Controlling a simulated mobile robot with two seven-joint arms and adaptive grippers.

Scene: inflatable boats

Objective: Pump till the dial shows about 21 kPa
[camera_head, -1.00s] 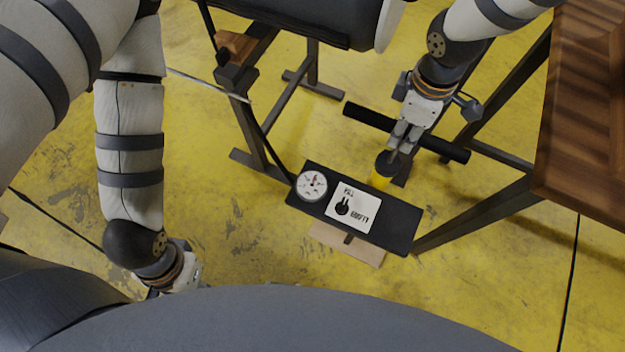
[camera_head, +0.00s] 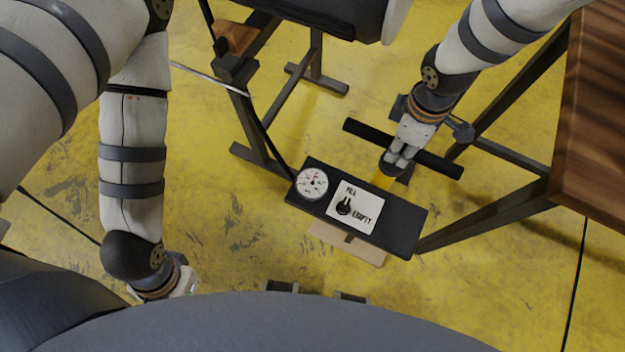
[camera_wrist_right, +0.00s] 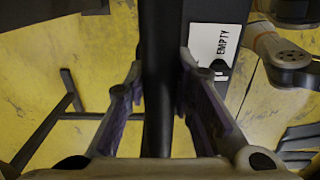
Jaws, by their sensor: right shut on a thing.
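The pump's black box (camera_head: 400,228) stands on the floor, with a round white dial (camera_head: 312,183) at its left end. The dial's needle is too small to read exactly. Beside the dial is a white plate (camera_head: 366,210) marked FILL and EMPTY, with a black knob (camera_head: 345,206). A yellow pump barrel (camera_head: 385,183) shows behind the box, partly hidden by my right gripper. My right gripper (camera_head: 395,165) is shut on the black pump handle (camera_head: 440,164); the handle runs between its fingers in the right wrist view (camera_wrist_right: 158,90). My left gripper (camera_head: 185,285) hangs low left, its fingers unclear.
A wooden table (camera_head: 600,130) with dark legs stands at the right. A dark stand (camera_head: 258,130) with a black body on top is behind the pump. A dark hose runs from it to the dial end. Yellow floor is clear left of the pump.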

